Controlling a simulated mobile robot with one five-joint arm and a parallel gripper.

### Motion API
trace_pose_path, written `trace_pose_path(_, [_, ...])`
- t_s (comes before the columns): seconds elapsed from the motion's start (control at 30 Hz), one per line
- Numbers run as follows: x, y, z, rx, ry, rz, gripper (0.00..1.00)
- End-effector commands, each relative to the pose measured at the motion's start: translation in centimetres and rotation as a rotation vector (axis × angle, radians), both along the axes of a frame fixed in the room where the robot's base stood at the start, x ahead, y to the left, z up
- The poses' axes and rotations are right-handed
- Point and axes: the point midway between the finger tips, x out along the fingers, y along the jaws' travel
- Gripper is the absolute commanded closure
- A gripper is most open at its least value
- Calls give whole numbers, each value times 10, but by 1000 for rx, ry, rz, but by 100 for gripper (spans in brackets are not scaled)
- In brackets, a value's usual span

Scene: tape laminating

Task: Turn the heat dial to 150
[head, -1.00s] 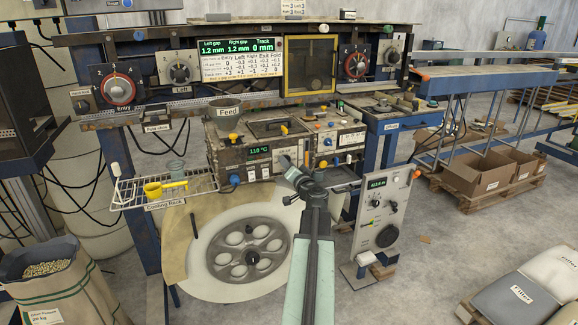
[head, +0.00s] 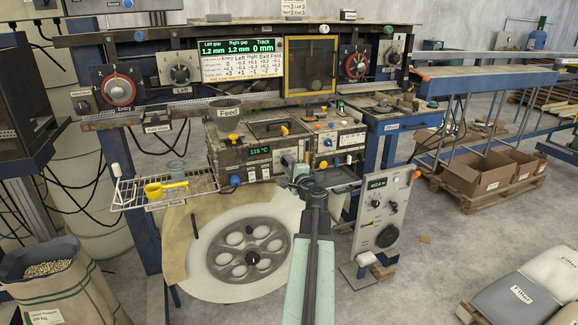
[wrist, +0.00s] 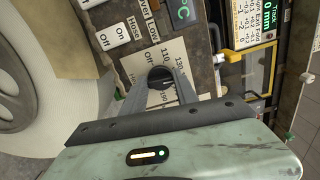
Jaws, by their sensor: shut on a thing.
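The heat dial is a black knob (wrist: 160,77) on a pale scale plate in the wrist view. The plate is marked Off, 110, 130 and higher numbers partly hidden. My gripper (wrist: 158,84) is shut on the knob, a grey finger on either side. In the head view my gripper (head: 297,168) is at the front of the heater box, and the dial is hidden behind it. The green display (head: 258,151) on the box reads about 115 °C. A corner of it shows in the wrist view (wrist: 183,12).
A large spoked reel (head: 248,260) stands left of my arm. A grey control panel (head: 382,215) stands close on the right.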

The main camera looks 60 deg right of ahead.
Motion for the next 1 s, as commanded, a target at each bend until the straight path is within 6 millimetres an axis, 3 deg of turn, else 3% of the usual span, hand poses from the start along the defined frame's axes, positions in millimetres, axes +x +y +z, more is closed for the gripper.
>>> trace_pose_path(0.4, [-2, 0, 0, 166, -119, -2, 100])
trace_pose_path(1.0, [-2, 0, 0, 197, -142, -2, 100])
